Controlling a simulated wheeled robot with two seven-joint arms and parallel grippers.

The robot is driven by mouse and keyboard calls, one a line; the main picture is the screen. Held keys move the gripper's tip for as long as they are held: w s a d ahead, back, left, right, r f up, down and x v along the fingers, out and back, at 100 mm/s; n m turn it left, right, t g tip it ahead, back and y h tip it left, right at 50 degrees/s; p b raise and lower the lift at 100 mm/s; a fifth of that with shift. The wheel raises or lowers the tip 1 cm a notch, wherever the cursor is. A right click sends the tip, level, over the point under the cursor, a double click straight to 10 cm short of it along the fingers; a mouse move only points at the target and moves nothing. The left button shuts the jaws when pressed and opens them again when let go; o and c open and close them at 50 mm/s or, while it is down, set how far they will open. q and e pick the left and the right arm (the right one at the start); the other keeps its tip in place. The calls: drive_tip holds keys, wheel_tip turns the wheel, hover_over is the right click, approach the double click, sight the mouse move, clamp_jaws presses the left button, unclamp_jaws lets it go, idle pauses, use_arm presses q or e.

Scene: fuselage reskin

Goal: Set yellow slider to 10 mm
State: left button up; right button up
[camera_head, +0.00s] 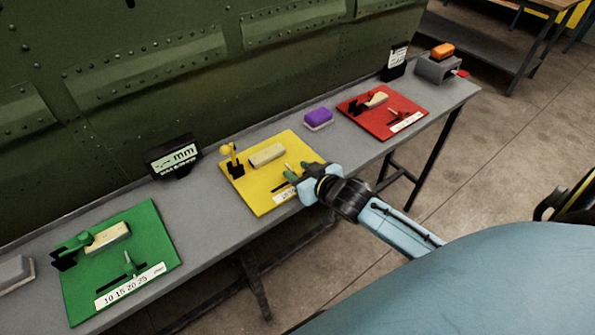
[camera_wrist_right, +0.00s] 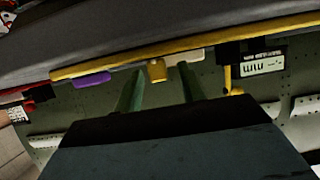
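The yellow board (camera_head: 255,196) lies on the bench with a pale block (camera_head: 267,155), a yellow upright lever or clamp (camera_head: 228,153) and a slot. My right gripper (camera_head: 298,172), with green fingers, is over its right front part and hides part of the white scale strip (camera_head: 285,196). In the right wrist view the yellow slider knob (camera_wrist_right: 157,70) shows between the two spread fingers of the gripper (camera_wrist_right: 160,85), with a gap on each side. The slider's scale position cannot be read. My left gripper is out of view.
A black display (camera_head: 173,156) marked mm stands behind the board. A green board (camera_head: 150,240) lies to the left and a red board (camera_head: 378,125) to the right. A purple block (camera_head: 318,118) sits between yellow and red. The green fuselage wall (camera_head: 150,80) rises behind the bench.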

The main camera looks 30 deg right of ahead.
drive_tip(key=shift+w+f, duration=0.2)
drive_tip(key=shift+w, duration=0.25)
clamp_jaws()
